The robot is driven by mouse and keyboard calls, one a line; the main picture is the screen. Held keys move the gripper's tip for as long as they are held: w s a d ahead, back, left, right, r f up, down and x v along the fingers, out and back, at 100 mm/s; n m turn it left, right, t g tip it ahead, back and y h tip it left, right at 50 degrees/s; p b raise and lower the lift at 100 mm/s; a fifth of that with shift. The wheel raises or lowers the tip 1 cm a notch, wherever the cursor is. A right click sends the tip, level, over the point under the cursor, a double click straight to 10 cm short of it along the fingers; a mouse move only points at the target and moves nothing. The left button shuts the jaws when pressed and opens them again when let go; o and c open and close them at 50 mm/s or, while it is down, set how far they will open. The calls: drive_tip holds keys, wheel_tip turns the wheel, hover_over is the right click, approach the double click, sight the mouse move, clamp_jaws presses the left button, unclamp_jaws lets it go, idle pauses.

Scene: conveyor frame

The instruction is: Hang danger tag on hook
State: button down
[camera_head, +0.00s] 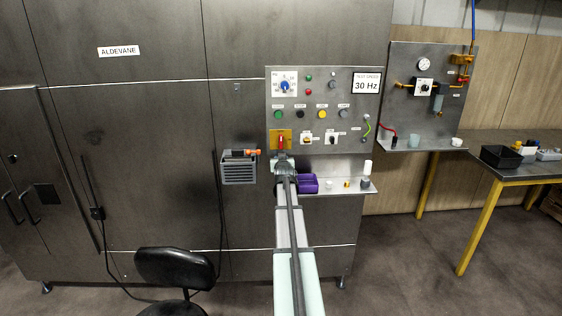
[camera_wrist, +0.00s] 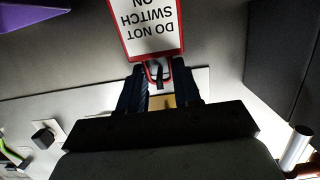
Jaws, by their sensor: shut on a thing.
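In the wrist view the danger tag (camera_wrist: 152,25) is a white card with a red border. Its text reads "DO NOT SWITCH ON" and appears upside down. My gripper (camera_wrist: 160,90) is shut on the tag's narrow red end. In the head view my gripper (camera_head: 283,166) is at the lower left of the control panel, just below a red rotary handle (camera_head: 281,143) on a yellow plate. A strip of yellow (camera_wrist: 168,101) shows between the fingers in the wrist view. I cannot make out the hook, and the tag is not clear in the head view.
A purple bin (camera_head: 308,184) stands on the shelf (camera_head: 345,188) right of my gripper, with small parts beside it. A grey wall basket (camera_head: 239,170) with an orange-ended item (camera_head: 254,152) is close on the left. A black chair (camera_head: 176,268) stands in front of the cabinet.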

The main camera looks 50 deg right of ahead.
idle(0.3)
drive_tip(key=c, duration=0.7)
unclamp_jaws()
drive_tip(key=shift+s, duration=0.1)
